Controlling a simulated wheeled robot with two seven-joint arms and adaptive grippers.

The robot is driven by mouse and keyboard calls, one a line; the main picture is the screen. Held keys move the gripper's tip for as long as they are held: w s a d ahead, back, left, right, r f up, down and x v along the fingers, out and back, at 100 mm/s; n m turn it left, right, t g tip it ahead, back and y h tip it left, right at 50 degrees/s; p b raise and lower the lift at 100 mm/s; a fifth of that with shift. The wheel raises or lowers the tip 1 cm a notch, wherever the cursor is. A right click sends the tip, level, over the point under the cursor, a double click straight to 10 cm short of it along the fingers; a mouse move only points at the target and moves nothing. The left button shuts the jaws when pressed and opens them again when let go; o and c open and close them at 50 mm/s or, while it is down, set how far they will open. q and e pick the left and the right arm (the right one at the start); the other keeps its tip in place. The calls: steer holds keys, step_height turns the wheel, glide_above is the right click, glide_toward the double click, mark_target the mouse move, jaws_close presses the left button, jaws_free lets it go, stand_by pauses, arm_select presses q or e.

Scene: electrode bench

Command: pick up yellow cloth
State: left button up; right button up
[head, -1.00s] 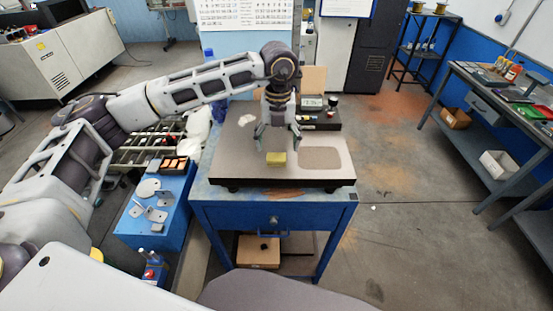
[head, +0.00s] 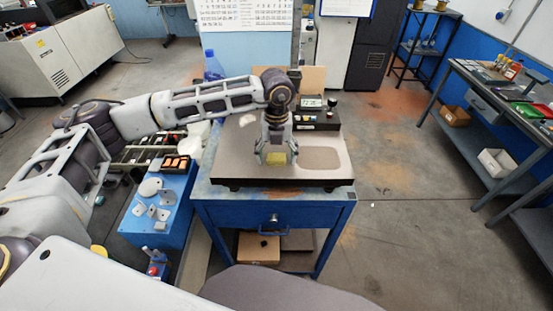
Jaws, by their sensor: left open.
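The yellow cloth (head: 276,158) is a small folded block lying on the flat plate on top of the blue bench. In the head view, my left gripper (head: 276,159) points straight down over the cloth. Its fingers are open, one at each side of the cloth, and they partly hide it. I cannot tell whether the fingers touch it. My right gripper is not in view.
The plate (head: 230,170) has a brown rectangular patch (head: 320,158) right of the cloth. A white crumpled thing (head: 247,119) lies at its back left. A dark box with a display (head: 312,102) stands behind. A blue stand with metal parts (head: 178,225) is at left.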

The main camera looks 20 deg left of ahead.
mark_target(277, 156)
arm_select(q)
steer(key=shift+c, duration=0.3)
steer(key=c, duration=0.9)
steer(key=shift+r, duration=0.1)
steer(key=shift+r, duration=0.45)
step_height(277, 156, up, 9)
steer(key=shift+b, duration=1.2)
